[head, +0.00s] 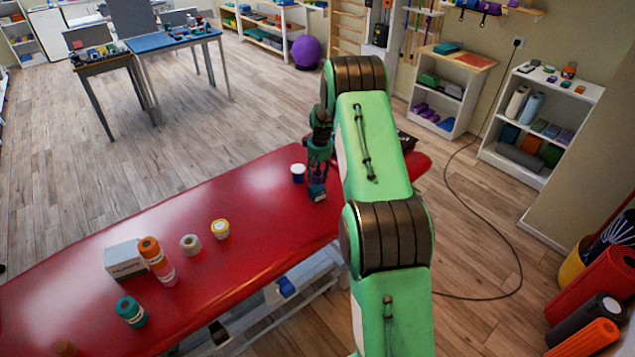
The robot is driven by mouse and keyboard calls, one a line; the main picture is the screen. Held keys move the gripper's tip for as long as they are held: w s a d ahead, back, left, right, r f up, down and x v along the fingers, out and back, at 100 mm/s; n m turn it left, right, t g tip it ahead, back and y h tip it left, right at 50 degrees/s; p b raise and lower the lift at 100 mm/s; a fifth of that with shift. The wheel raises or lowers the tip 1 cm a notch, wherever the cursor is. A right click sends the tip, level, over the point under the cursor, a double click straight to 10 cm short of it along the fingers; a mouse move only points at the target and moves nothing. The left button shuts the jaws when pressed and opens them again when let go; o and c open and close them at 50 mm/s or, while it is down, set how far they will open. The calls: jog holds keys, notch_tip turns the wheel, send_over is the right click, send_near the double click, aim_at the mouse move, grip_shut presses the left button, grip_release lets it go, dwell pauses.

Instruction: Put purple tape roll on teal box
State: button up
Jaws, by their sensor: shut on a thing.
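My gripper (318,168) is over the far right part of the red treatment table, pointing down. It is shut on a small purplish thing, seemingly the purple tape roll, which is mostly hidden by the fingers. Directly below is a small dark teal-blue block with a pale patch (317,192), seemingly the teal box on the table. I cannot tell whether the roll touches it.
Farther left on the red table (262,205) are a yellow-rimmed tub (220,229), a pale roll (190,244), an orange roll (150,251), a grey-white box (124,259) and a teal roll (131,312).

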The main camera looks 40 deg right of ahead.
aim_at(318, 181)
jog(key=shift+f+b, duration=0.5)
jog(key=shift+f, duration=1.25)
jog(key=o, duration=1.2)
jog(key=shift+f, duration=0.1)
jog(key=shift+c, duration=0.2)
notch_tip(318, 181, up, 12)
jog(key=s+p, duration=0.1)
jog(key=p, duration=0.1)
jog(key=shift+s, duration=0.15)
